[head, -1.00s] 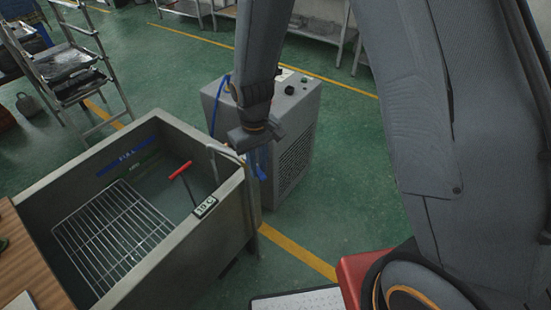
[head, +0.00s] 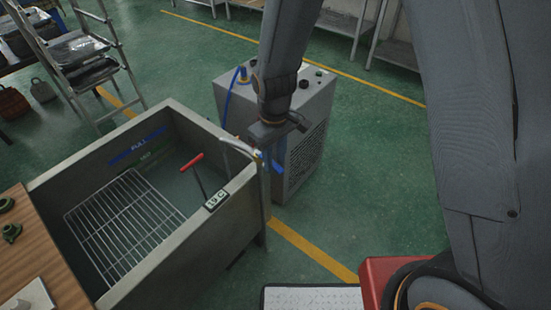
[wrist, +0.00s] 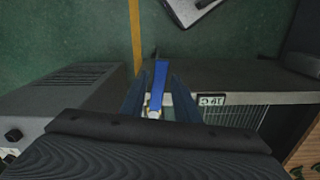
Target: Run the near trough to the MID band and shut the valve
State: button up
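The near trough (head: 190,254) is a grey steel tank at left in the head view. Its inner wall bears a blue FULL band (head: 138,147) and a green MID band (head: 147,158). I cannot tell the liquid level clearly. At its right corner, the valve has a blue lever (wrist: 160,85), partly hidden by my gripper in the head view. My gripper (wrist: 158,92) is at the valve, its fingers open on either side of the lever with narrow gaps showing. A metal spout (head: 238,148) curves over the trough's rim beside it.
A wire rack (head: 122,224), a red T-handle (head: 192,162) and a 19 C display (head: 215,199) are at the trough. A grey chiller cabinet (head: 303,150) with a blue hose (head: 228,103) stands just behind the valve. A wooden table (head: 38,248) adjoins the trough.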

aim_at(275, 165)
jog(key=shift+o, duration=0.5)
jog(key=shift+w+r, duration=0.1)
jog(key=shift+r, duration=0.45)
notch_tip(275, 165, up, 7)
jog(key=b, duration=0.1)
jog(key=shift+f+b, duration=0.15)
jog(key=shift+b, duration=0.25)
dwell(6.1)
